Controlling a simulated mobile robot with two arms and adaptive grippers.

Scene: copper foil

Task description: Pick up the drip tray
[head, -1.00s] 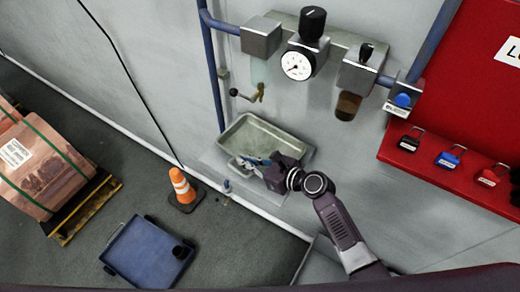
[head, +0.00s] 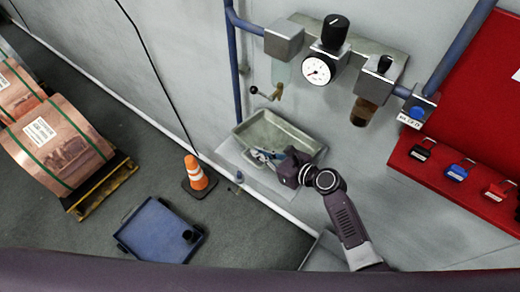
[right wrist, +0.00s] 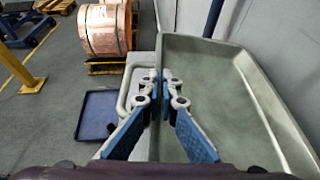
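The drip tray (head: 313,143) is a shallow grey metal pan on a pale ledge (head: 226,152) against the wall, below the gauge. It fills the right half of the right wrist view (right wrist: 225,75), with a pale looped handle (right wrist: 124,98) at its left side. My right gripper (head: 263,155) is at the tray's front side. In the right wrist view, its blue-backed fingers (right wrist: 160,82) are drawn in close together, straddling the tray's left wall by the handle. They look shut on it, though the contact is partly hidden. The tray rests low at the ledge. My left gripper is out of view.
A pressure gauge (head: 317,70), brass valve (head: 278,91) and amber bowl (head: 363,112) hang above the tray. A red lockout board (head: 470,130) with padlocks is at right. An orange cone (head: 195,174), blue cart (head: 155,235) and copper coils (head: 58,145) stand on the floor.

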